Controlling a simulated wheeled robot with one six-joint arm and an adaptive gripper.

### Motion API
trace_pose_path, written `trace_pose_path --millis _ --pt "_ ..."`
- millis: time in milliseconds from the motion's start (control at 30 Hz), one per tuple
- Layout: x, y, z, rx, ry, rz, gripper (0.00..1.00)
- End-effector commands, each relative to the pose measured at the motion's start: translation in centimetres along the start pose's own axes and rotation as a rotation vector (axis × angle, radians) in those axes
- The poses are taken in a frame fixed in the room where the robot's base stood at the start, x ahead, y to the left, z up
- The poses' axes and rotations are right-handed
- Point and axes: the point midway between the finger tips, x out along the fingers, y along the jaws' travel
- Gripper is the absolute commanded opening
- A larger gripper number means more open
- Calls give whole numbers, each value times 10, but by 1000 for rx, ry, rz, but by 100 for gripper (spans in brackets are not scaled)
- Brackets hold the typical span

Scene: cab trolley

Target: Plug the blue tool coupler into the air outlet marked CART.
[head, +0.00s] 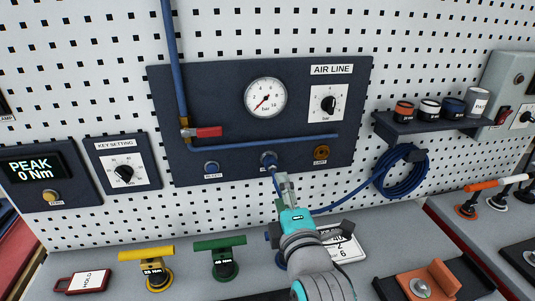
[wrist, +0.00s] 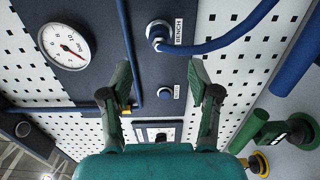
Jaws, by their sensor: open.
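The blue tool coupler (head: 268,160) sits in the middle outlet of the air-line panel, with the blue hose running from it. In the wrist view, the coupler (wrist: 158,33) is at the top, beside a label reading BENCH. The orange-brown outlet (head: 321,152) to its right in the head view has a label too small to read surely; it looks empty and is outside the wrist view. My gripper (head: 284,183) is open and empty in front of the panel, just below the coupler. In the wrist view, the fingers (wrist: 163,88) are apart, with the coupler beyond their tips.
A small blue round fitting (head: 212,168) is left of the coupler. A red-handled valve (head: 208,132) and a gauge (head: 265,97) are above. The blue hose coil (head: 400,170) hangs at the right. Yellow (head: 146,254) and green (head: 220,244) T-handled tools stand on the shelf below.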

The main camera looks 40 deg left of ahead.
Motion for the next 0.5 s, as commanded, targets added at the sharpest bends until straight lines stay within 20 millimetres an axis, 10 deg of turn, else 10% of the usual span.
trace_pose_path --millis 500 --pt "5 0 0 -1 0 0 61"
